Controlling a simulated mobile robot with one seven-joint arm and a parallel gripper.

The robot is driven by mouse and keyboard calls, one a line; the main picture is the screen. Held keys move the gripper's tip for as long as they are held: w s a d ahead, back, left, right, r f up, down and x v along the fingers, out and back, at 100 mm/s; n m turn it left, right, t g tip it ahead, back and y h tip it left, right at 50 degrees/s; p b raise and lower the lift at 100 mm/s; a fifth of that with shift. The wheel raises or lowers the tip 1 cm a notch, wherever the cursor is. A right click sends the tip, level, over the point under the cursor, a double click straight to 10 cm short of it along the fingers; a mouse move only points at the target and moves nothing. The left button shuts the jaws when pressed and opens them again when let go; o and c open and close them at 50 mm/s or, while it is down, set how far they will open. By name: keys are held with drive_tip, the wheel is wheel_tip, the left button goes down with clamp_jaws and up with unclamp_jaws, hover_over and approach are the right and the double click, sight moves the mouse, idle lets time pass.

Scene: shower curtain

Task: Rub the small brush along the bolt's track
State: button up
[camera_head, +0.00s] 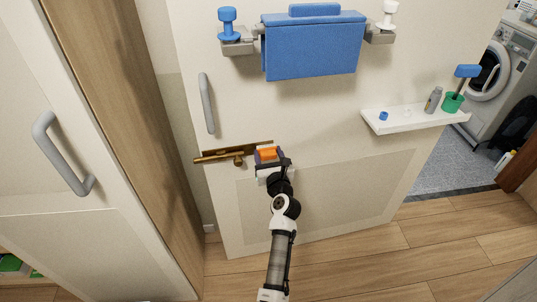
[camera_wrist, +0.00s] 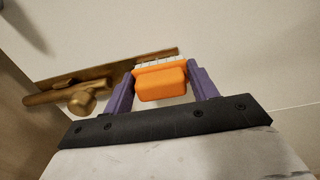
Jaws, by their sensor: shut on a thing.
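The brass bolt (camera_head: 236,157) is fixed on the white door panel, below the grey vertical handle. In the wrist view the bolt's knob (camera_wrist: 82,101) and rod stand to the left, with the flat brass track (camera_wrist: 110,69) behind them. My gripper (camera_head: 268,156) is shut on the small orange brush (camera_wrist: 160,82), with one purple finger on each side of it. The brush's pale bristles (camera_wrist: 154,64) face the panel at the right end of the track. They look close to it, but I cannot tell whether they touch.
A grey door handle (camera_head: 207,103) sticks out above the bolt. A blue towel (camera_head: 314,51) hangs on a rail higher up. A white shelf (camera_head: 416,118) with a green cup (camera_head: 452,102) and small items is at the right. A wooden edge (camera_head: 150,130) stands to the left.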

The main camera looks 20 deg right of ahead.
idle(0.4)
drive_tip(key=shift+w+a+r+p, duration=0.1)
drive_tip(key=shift+w+a+p, duration=0.1)
drive_tip(key=shift+a+p, duration=0.4)
drive_tip(key=shift+a, duration=0.25)
drive_tip(key=shift+s+d, duration=0.1)
drive_tip(key=shift+d, duration=0.25)
drive_tip(key=shift+s+d, duration=0.1)
drive_tip(key=shift+d, duration=0.65)
drive_tip(key=s+a+p, duration=0.1)
drive_tip(key=s, duration=0.6)
drive_tip(key=shift+a, duration=0.15)
